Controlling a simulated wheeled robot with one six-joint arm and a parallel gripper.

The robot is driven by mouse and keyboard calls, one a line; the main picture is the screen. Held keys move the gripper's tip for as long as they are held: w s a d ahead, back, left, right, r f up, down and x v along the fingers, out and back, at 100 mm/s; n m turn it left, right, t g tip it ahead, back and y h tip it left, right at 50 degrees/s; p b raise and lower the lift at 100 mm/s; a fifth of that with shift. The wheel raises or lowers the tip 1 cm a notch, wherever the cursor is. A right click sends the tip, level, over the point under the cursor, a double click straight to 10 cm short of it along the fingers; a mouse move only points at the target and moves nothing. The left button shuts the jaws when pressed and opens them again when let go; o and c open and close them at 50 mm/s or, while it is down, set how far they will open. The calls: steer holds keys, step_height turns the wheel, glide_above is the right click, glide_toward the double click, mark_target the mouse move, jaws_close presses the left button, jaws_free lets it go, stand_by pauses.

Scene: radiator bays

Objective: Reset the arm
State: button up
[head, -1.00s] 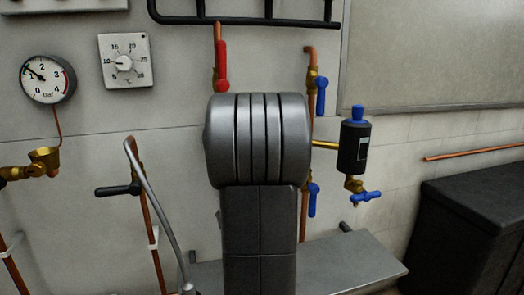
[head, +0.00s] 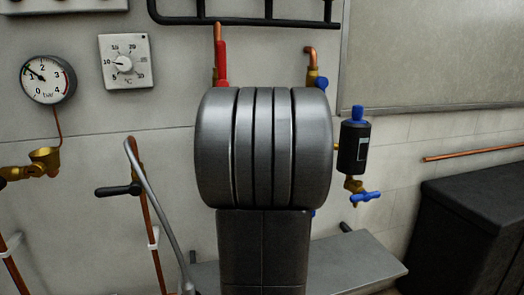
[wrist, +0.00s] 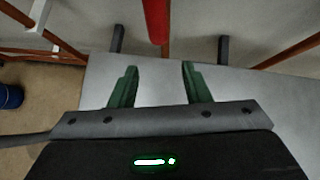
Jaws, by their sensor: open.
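My gripper (wrist: 160,72) shows in the wrist view with its two green fingers apart and nothing between them. The fingers are over a pale grey shelf (wrist: 155,95), and a red-sleeved pipe (wrist: 157,20) stands just beyond the fingertips. I cannot tell how far the fingers are from the pipe. In the head view my grey arm fills the middle of the picture and hides the gripper and part of the wall pipes.
A red-handled valve (head: 220,62), a copper pipe with a blue valve handle (head: 322,83) and a black cylinder with blue caps (head: 354,145) are close to my arm. A gauge (head: 47,79) and dial (head: 124,61) are at left. A dark cabinet (head: 470,230) stands at right.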

steer(key=w+a, duration=0.1)
steer(key=w, duration=0.1)
steer(key=w+a+f, duration=0.1)
steer(key=w, duration=0.1)
steer(key=w+a+f+b, duration=0.1)
steer(key=w, duration=0.1)
steer(key=shift+w+a+f, duration=0.2)
steer(key=shift+w, duration=0.15)
steer(key=shift+w+a, duration=0.15)
steer(key=shift+a+r+m+y+b, duration=0.15)
steer(key=shift+a+m+y+b, duration=0.2)
steer(key=shift+y, duration=0.25)
steer(key=shift+s, duration=0.2)
